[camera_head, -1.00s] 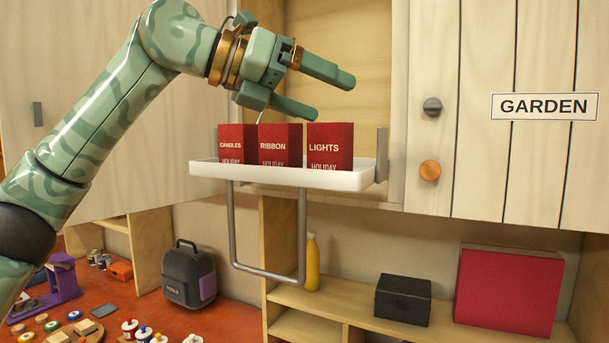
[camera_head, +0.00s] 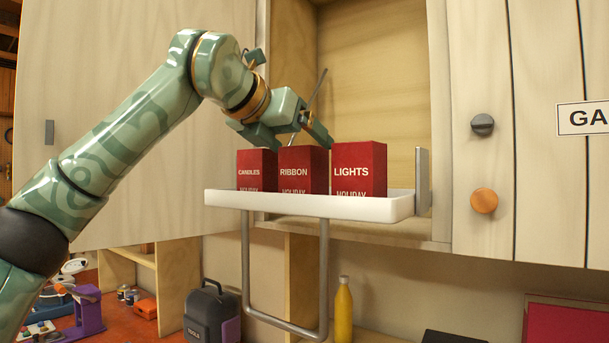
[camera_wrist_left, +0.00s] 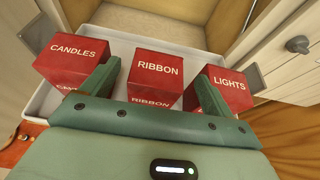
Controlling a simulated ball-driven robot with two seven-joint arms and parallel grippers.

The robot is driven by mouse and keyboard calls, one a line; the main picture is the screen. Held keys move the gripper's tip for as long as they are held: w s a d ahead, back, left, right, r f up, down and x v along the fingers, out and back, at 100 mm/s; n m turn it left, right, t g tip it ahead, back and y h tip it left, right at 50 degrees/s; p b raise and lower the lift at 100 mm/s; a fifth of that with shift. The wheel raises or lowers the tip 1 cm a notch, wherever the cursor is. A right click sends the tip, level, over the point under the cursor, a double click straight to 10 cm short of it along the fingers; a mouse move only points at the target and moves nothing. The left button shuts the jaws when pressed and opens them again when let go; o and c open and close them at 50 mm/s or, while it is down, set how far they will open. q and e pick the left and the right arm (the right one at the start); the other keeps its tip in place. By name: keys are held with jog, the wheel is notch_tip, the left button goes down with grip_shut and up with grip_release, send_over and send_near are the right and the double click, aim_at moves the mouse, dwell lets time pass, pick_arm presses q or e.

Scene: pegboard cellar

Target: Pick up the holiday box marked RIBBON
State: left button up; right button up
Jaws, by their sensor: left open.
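The red RIBBON box (camera_head: 304,171) stands upright on a white pull-down shelf tray (camera_head: 310,205), between the CANDLES box (camera_head: 257,171) and the LIGHTS box (camera_head: 359,169). My left gripper (camera_head: 302,143) is open and empty, just above the top of the RIBBON box. In the left wrist view the RIBBON box (camera_wrist_left: 155,76) lies ahead, between the lines of the two fingers (camera_wrist_left: 155,88); one finger is near the CANDLES box (camera_wrist_left: 73,60), the other overlaps the LIGHTS box (camera_wrist_left: 227,88). My right gripper is not in view.
A metal pull handle (camera_head: 285,325) hangs under the tray. The open cupboard (camera_head: 375,80) is behind the boxes. A door with knobs (camera_head: 482,125) stands at the right. A yellow bottle (camera_head: 343,312) and a dark bag (camera_head: 211,313) are below.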

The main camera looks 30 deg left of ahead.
pick_arm(q)
jog(key=p+x, duration=0.1)
jog(key=x, duration=0.4)
jog(key=shift+w, duration=0.2)
jog(key=shift+s, duration=0.2)
jog(key=shift+c, duration=1.2)
jog(key=c, duration=0.9)
